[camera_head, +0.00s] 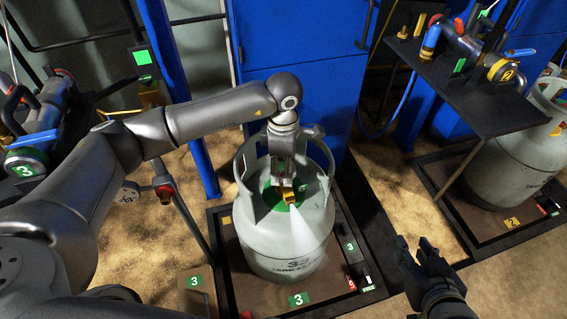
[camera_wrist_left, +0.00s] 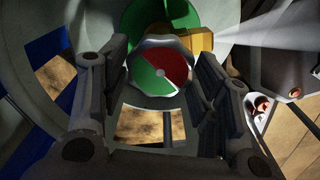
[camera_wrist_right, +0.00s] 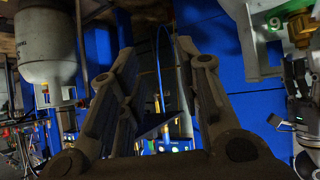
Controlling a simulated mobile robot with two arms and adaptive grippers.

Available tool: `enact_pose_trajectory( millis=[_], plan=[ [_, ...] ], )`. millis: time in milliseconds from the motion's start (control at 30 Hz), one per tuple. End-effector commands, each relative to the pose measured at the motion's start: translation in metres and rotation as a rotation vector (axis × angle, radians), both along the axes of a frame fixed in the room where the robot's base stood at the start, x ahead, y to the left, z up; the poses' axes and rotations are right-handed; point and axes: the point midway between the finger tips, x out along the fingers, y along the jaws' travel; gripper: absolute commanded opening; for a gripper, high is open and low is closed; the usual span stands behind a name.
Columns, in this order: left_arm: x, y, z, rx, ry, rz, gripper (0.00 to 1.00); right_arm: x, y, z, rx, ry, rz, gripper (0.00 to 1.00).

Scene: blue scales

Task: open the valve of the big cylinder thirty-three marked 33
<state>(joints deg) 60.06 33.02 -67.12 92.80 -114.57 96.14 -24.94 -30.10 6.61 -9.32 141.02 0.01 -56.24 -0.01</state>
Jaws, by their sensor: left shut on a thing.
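The big grey-white cylinder (camera_head: 283,250), marked 33 on its front, stands upright on a dark framed platform (camera_head: 337,298) with green 3 labels. Its brass valve (camera_head: 290,197) sits inside the collar. My left gripper (camera_head: 284,184) reaches down into the collar from above. In the left wrist view the valve's round knob (camera_wrist_left: 161,73), with a red and green face, sits between the fingers, which are shut on it. A pale jet (camera_wrist_left: 275,25) streams from the brass valve body (camera_wrist_left: 197,40). My right gripper (camera_head: 422,255) is open and empty, right of the platform.
Another cylinder (camera_head: 510,165) stands on a platform at the right, below a dark shelf (camera_head: 480,100) with valves and a 2 label. A device marked 3 (camera_head: 28,160) is at the left. Blue cabinets (camera_head: 300,50) stand behind the cylinder.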

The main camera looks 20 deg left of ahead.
Motion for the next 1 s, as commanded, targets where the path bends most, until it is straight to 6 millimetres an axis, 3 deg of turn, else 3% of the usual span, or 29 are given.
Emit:
enact_pose_trajectory(
  millis=[433, 1000],
  plan=[
    [0.000, 0.000, 0.001, 0.001, -0.002, 0.296, 0.32, -0.030, -0.011, -0.023, -0.041, 0.187, -0.013, 0.32],
    [0.000, 0.000, 0.001, 0.001, -0.003, 0.371, 0.32, -0.040, -0.014, -0.030, -0.052, 0.238, -0.017, 0.32]
  ],
)
